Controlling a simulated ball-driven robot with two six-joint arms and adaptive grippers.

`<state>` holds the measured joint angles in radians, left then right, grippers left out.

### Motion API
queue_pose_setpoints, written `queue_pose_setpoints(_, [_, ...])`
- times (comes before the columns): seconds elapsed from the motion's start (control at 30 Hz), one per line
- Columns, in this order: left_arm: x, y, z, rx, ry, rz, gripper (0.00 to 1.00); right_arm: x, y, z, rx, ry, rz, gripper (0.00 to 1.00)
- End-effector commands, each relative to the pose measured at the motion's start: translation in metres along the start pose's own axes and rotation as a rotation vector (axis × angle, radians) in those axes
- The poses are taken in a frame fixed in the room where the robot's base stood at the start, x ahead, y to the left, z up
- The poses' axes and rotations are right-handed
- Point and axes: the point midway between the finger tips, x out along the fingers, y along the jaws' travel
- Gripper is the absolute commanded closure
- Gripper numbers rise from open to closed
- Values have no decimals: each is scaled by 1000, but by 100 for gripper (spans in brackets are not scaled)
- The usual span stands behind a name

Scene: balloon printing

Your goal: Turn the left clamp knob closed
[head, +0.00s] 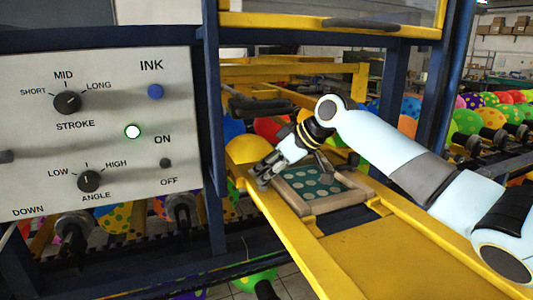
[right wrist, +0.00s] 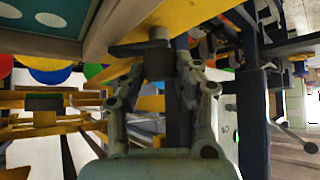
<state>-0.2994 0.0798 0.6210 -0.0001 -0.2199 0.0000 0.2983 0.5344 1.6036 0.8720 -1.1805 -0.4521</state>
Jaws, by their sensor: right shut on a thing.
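My right gripper (head: 264,176) reaches in from the right to the left edge of the wood-framed screen (head: 338,202). The screen has a teal mesh with pale dots and lies on the yellow carriage (head: 300,235). In the right wrist view my right gripper (right wrist: 162,70) is shut on the left clamp knob (right wrist: 158,64), a dark block beside the frame's rim. In the head view the fingers mostly hide that knob, and I cannot tell how far it is turned. My left gripper is not in view.
A dark blue post (head: 211,110) rises between panel and gripper. Yellow beams cross above, and colourful balloons (head: 468,122) line the right side.

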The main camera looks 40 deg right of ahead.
Motion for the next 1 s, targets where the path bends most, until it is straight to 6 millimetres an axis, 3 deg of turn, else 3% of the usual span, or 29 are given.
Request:
queue_pose_setpoints(0.03, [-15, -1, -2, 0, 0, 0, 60, -4, -2, -5, 31, -1, 29, 100])
queue_pose_setpoints(0.1, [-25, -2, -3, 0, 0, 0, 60, -4, -3, -5, 78, 0, 76, 100])
queue_pose_setpoints(0.33, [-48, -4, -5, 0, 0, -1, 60, -2, -5, -4, 233, 2, 230, 100])
queue_pose_setpoints(1.0, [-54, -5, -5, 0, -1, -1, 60, 3, -7, -3, 587, 2, 585, 100])
